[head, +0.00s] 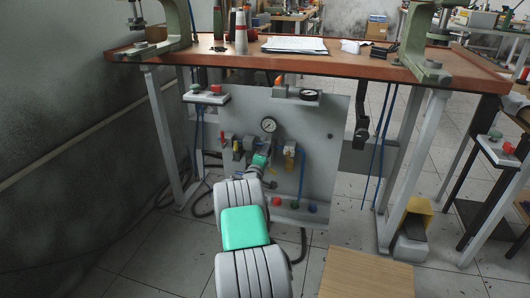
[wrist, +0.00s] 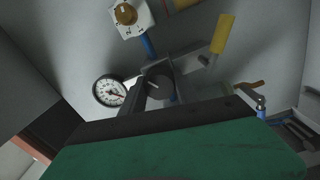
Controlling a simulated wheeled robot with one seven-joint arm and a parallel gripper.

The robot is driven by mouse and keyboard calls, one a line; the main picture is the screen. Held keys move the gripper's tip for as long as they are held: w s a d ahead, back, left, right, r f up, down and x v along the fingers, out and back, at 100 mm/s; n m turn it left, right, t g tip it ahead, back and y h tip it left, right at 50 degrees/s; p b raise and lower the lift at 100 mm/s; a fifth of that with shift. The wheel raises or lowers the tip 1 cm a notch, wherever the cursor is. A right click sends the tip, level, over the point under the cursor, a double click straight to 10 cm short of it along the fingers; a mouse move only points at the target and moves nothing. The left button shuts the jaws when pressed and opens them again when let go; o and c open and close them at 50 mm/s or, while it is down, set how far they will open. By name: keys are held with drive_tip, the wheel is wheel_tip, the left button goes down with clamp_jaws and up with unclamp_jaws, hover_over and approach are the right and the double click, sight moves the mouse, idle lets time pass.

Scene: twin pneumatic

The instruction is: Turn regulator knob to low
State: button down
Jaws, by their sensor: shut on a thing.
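My arm and gripper hide the knob in the head view. I cannot tell the knob's setting.
A yellow lever (wrist: 222,33) and a white plate with an orange-brown dial (wrist: 126,13) are close to the fingers. The bench top (head: 350,62) overhangs the panel; blue hoses (head: 382,145) hang to the right.

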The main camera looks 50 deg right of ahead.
drive_tip(key=n+p, duration=0.1)
drive_tip(key=n, duration=0.4)
drive_tip(key=shift+s+p, duration=0.1)
drive_tip(key=shift+p, duration=0.3)
drive_tip(key=n+p, duration=0.1)
drive_tip(key=n, duration=0.5)
drive_tip(key=shift+f+p, duration=0.15)
drive_tip(key=shift+p, duration=0.15)
drive_tip(key=c, duration=1.1)
unclamp_jaws()
drive_tip(key=shift+s+d, duration=0.1)
drive_tip(key=shift+c, duration=0.2)
drive_tip(key=shift+o, duration=1.2)
drive_tip(key=p+v, duration=0.2)
drive_tip(key=v, duration=0.6)
